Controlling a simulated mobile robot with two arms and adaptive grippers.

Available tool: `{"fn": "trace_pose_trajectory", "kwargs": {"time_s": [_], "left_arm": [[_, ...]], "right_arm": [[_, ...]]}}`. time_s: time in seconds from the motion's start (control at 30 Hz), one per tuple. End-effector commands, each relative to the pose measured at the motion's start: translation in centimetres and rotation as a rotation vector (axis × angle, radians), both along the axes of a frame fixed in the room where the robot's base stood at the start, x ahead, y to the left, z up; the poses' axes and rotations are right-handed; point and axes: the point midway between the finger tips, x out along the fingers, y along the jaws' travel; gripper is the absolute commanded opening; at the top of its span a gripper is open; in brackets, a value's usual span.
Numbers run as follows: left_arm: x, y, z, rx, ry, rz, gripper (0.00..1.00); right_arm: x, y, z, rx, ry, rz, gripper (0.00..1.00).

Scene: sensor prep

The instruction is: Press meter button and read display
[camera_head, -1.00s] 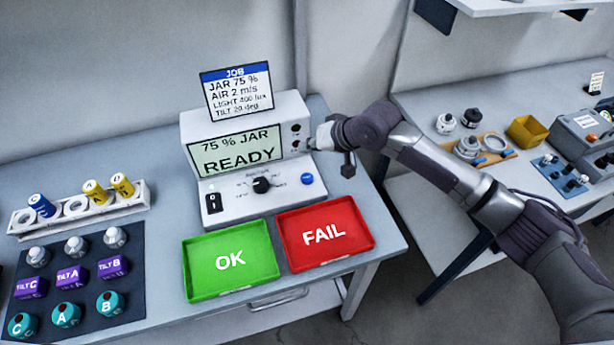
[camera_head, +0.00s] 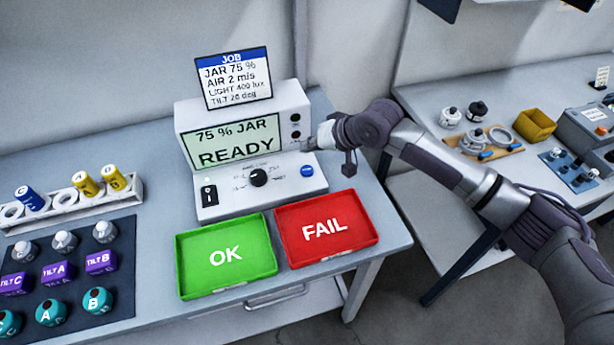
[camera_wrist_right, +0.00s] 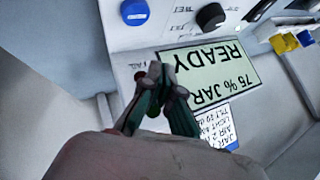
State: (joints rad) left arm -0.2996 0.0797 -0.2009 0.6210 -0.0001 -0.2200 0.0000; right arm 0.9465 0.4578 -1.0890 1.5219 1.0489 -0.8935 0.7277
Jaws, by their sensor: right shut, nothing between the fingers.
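The meter (camera_head: 228,204) is a white console on the table. Its green display (camera_head: 232,146) reads "75 % JAR READY". A round blue button (camera_head: 307,171) is on the right of its sloped panel, with a black knob (camera_head: 258,177) left of it. My right gripper (camera_head: 305,150) is shut and empty, just behind the blue button, by the display's right end. In the right wrist view, the shut fingertips (camera_wrist_right: 158,72) overlap the display, and the blue button (camera_wrist_right: 134,12) is apart from them, near the top edge. My left gripper is out of view.
A job card (camera_head: 233,80) stands on the meter. A green OK tray (camera_head: 190,286) and a red FAIL tray (camera_head: 350,243) lie in front. A rack (camera_head: 70,210) of cylinders and a dark mat (camera_head: 125,270) with parts are at left. A second table is at right.

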Motion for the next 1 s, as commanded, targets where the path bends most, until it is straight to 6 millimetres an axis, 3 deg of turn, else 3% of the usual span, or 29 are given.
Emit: {"fn": "trace_pose_trajectory", "kwargs": {"time_s": [0.03, 0.13, 0.37, 1.0], "left_arm": [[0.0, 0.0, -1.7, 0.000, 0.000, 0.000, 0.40], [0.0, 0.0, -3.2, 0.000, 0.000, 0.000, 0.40], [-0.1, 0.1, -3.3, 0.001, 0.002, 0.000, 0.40], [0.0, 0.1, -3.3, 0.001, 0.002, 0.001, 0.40]], "right_arm": [[0.0, 0.0, -1.5, -0.001, -0.001, 0.000, 0.00], [0.0, -0.1, -2.8, -0.001, -0.001, 0.000, 0.00], [0.0, 0.0, -4.5, 0.001, 0.000, 0.001, 0.00], [0.0, 0.0, -4.7, 0.000, -0.001, 0.001, 0.00]]}}
